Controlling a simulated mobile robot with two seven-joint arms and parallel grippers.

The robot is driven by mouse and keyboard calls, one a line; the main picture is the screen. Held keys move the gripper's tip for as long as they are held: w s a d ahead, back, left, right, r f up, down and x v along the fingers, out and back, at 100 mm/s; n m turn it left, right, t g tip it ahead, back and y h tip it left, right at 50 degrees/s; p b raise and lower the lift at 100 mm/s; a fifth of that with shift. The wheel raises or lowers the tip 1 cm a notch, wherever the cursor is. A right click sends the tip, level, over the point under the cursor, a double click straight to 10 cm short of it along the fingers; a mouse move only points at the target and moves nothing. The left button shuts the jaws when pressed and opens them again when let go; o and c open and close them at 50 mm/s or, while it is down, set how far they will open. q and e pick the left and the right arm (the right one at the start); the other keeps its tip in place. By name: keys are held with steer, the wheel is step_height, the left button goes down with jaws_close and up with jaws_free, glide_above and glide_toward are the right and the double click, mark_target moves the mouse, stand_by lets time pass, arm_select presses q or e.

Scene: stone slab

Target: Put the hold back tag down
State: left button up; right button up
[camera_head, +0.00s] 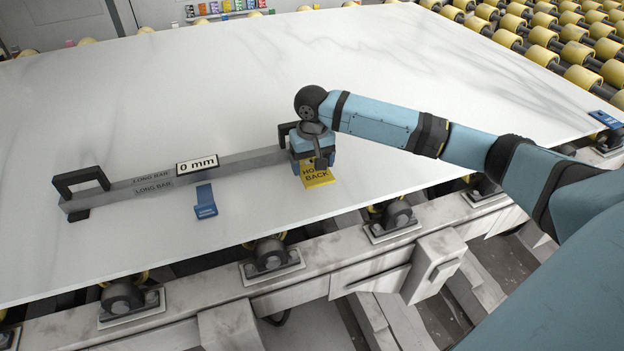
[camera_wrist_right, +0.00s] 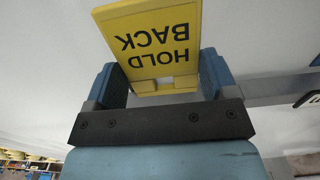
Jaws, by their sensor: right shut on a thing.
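The hold back tag (camera_head: 318,180) is a yellow plate with dark "HOLD BACK" lettering. It is at the right end of the long bar in the head view, low over or on the pale stone slab (camera_head: 400,90); I cannot tell whether it touches. My right gripper (camera_head: 314,164) is shut on the tag. In the right wrist view the tag (camera_wrist_right: 155,40) fills the space between the two blue fingers of the gripper (camera_wrist_right: 165,80). My left gripper is not in view.
A grey long bar (camera_head: 130,190) with black handles lies on the slab, bearing a "0 mm" label (camera_head: 197,164). Yellow rollers (camera_head: 560,40) stand behind. The slab's far middle is clear.

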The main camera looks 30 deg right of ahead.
mark_target(312, 170)
step_height(312, 170, down, 6)
steer(key=shift+r+b, duration=0.2)
steer(key=shift+b, duration=0.25)
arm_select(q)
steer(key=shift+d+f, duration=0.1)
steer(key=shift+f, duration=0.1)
arm_select(e)
steer(key=shift+r, duration=0.1)
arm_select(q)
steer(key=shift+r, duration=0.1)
arm_select(e)
steer(key=o, duration=0.8)
step_height(312, 170, up, 11)
steer(key=shift+r+p, duration=0.2)
steer(key=shift+p, duration=0.85)
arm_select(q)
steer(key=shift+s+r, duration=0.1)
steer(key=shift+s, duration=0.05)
arm_select(e)
steer(key=shift+r, duration=0.3)
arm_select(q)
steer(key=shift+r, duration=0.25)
